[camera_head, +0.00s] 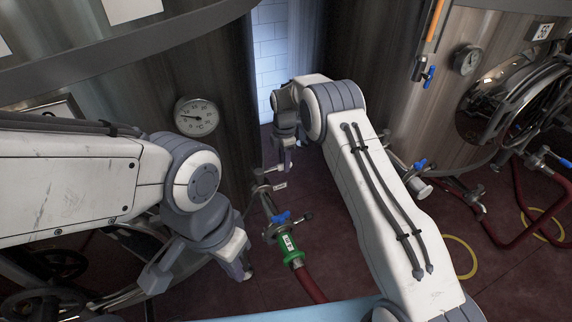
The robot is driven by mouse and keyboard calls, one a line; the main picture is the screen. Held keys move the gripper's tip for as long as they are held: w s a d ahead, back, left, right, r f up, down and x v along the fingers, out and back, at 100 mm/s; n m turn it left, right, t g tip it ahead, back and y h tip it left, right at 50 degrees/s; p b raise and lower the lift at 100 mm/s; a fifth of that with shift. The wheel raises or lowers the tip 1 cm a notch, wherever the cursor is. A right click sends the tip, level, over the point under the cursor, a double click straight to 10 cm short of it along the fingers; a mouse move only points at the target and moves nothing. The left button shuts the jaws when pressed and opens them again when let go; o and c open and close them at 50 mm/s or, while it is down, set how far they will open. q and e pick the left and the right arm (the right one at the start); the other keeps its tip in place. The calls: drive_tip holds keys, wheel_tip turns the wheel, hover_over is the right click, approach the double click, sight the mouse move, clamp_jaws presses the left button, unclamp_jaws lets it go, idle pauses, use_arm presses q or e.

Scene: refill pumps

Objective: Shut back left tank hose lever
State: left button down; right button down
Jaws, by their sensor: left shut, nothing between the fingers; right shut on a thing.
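A metal hose valve with a blue lever (281,217) sits low beside the left tank (225,110). A green fitting (289,248) joins it to a red hose (310,285). My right gripper (281,167) is beyond it, low beside the tank, shut on a small part by the metal pipe (262,190). The fingers hide most of that part, and I cannot tell whether it is a lever. My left gripper (198,272) is shut and empty in front of the left tank, to the left of the green fitting.
A round dial gauge (196,117) is on the left tank. The right tank (395,75) has a round hatch, a blue-handled valve (420,164) and red hoses (495,235). Yellow rings (460,257) mark the dark red floor. My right arm crosses the middle.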

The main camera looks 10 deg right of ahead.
drive_tip(key=shift+w+r, duration=0.15)
drive_tip(key=shift+w, duration=0.1)
drive_tip(key=c, duration=0.9)
unclamp_jaws()
drive_tip(key=shift+c, duration=0.2)
drive_tip(key=o, duration=0.3)
drive_tip(key=shift+a, duration=0.1)
drive_tip(key=shift+s, duration=0.1)
wheel_tip(320, 180, up, 10)
drive_tip(key=b, duration=0.1)
drive_tip(key=shift+r, duration=0.15)
